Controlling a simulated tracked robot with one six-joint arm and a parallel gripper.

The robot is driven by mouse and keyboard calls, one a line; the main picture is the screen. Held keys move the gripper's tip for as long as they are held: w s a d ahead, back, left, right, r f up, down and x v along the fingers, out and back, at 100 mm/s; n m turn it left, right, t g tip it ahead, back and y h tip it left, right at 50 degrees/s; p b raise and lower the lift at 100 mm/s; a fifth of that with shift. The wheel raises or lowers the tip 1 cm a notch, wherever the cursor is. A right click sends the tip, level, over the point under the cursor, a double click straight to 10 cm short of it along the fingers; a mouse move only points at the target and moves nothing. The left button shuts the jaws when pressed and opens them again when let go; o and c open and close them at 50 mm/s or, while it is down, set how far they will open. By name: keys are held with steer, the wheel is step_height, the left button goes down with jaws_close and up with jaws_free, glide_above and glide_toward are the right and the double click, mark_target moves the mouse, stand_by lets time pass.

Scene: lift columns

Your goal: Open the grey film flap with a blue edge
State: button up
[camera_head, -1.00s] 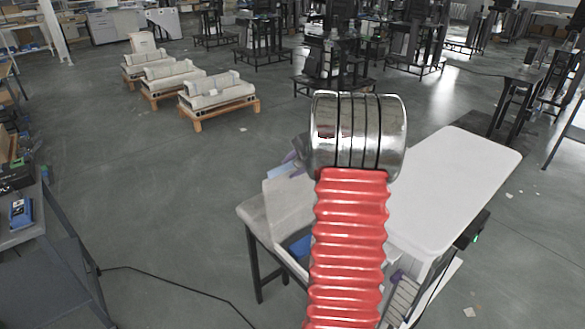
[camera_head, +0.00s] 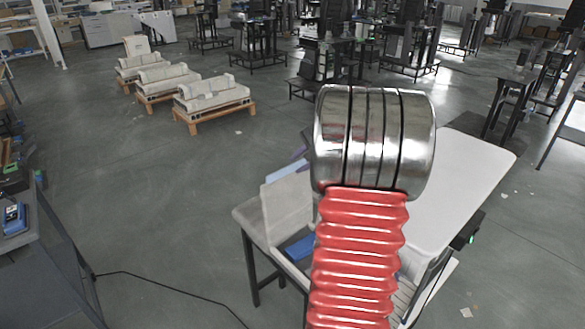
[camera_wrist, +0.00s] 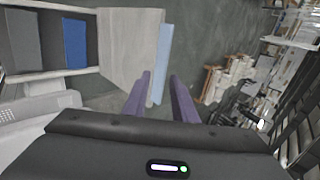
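The grey film flap (camera_wrist: 128,45) stands raised at the side of an open box in the wrist view. Its pale blue edge (camera_wrist: 163,55) runs along the side away from the box. My gripper (camera_wrist: 160,76) has two purple fingers set apart. The blue edge lies in the gap between them, with floor visible between it and the right finger; contact with the left finger is unclear. In the head view the flap (camera_head: 288,205) stands upright with its blue edge (camera_head: 287,172) on top, left of my arm.
The open box has a blue item (camera_wrist: 75,43) inside. A white tabletop (camera_head: 465,170) lies right of my arm. Pale blocks on wooden pallets (camera_head: 212,100) stand farther back left. A dark bench (camera_head: 40,265) is at the left. Open floor lies between.

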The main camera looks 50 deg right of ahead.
steer(key=v, duration=0.5)
steer(key=shift+r, duration=0.1)
stand_by(0.5)
steer(key=s+a+f+n+g, duration=0.2)
steer(key=s+a+f, duration=0.1)
steer(key=f, duration=0.1)
steer(key=s+a+r+n, duration=0.1)
steer(key=s+a+n, duration=0.2)
steer(key=a, duration=1.1)
steer(key=s+a+r+n, duration=0.2)
steer(key=s+a+n, duration=0.2)
steer(key=a+n, duration=0.4)
steer(key=s+a+r+n+g+y, duration=0.1)
steer(key=s+a+n, duration=0.3)
steer(key=a, duration=1.7)
steer(key=shift+a+r+n, duration=0.2)
steer(key=shift+r+n, duration=0.35)
steer(key=shift+n, duration=0.75)
steer(key=shift+d, duration=0.15)
